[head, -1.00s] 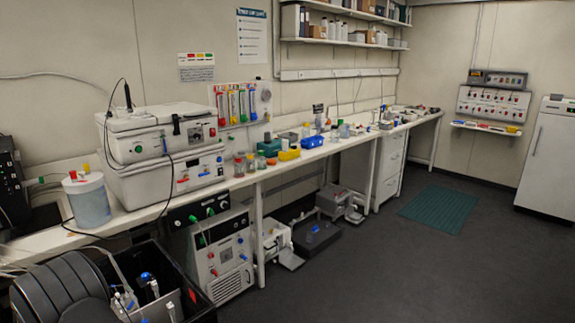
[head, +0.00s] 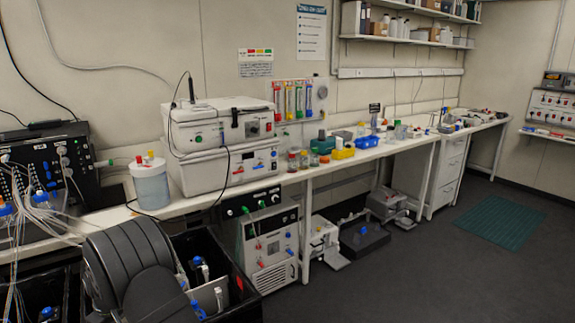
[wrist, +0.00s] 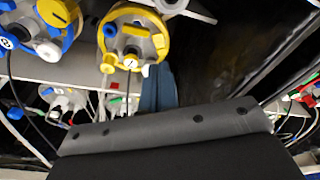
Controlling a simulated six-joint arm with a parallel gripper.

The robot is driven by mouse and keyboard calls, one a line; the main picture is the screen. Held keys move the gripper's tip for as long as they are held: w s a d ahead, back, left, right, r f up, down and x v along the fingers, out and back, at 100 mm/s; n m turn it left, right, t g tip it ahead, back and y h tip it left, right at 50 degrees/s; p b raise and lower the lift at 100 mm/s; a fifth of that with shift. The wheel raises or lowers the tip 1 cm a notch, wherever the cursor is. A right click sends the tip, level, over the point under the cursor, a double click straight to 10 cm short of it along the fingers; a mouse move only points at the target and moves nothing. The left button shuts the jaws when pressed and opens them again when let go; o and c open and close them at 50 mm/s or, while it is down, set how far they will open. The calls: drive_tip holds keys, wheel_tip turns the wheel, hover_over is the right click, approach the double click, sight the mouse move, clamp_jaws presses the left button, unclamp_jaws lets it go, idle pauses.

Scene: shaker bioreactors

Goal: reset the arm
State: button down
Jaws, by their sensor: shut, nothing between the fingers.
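My gripper (wrist: 168,122) shows in the wrist view as a broad grey and black form across the lower middle. It is shut and holds nothing. A yellow-rimmed vessel head (wrist: 133,35) with ports and a cable is beyond it at the top. A blue, white and yellow vessel head (wrist: 35,28) is at the top left. Both appear apart from the gripper. In the head view a black ribbed form at the lower left appears to be part of my arm; the fingertips cannot be made out there.
Black bins (head: 243,292) with blue-capped vessels stand at the lower left of the head view. A black unit (head: 42,165) with tubing is at the far left. A white bucket (head: 151,185) and stacked white instruments (head: 218,145) are on the bench (head: 380,150).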

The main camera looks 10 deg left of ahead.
drive_tip(key=shift+f, duration=0.1)
wheel_tip(320, 180, down, 7)
drive_tip(key=shift+r, duration=0.1)
idle(0.5)
wheel_tip(320, 180, up, 6)
drive_tip(key=shift+r, duration=0.25)
wheel_tip(320, 180, down, 7)
drive_tip(key=shift+f, duration=0.1)
drive_tip(key=s+a+r+n+t, duration=0.1)
drive_tip(key=s+r+n, duration=0.2)
drive_tip(key=r, duration=0.7)
drive_tip(key=s+a+r+n+t+h, duration=0.1)
drive_tip(key=s+r+n, duration=0.3)
drive_tip(key=r, duration=0.5)
drive_tip(key=s+a+r+n+t+h, duration=0.1)
drive_tip(key=s+r+n, duration=0.2)
drive_tip(key=r, duration=0.7)
drive_tip(key=shift+s+a+r+n, duration=0.25)
drive_tip(key=shift+r+n, duration=0.1)
drive_tip(key=shift+n, duration=0.55)
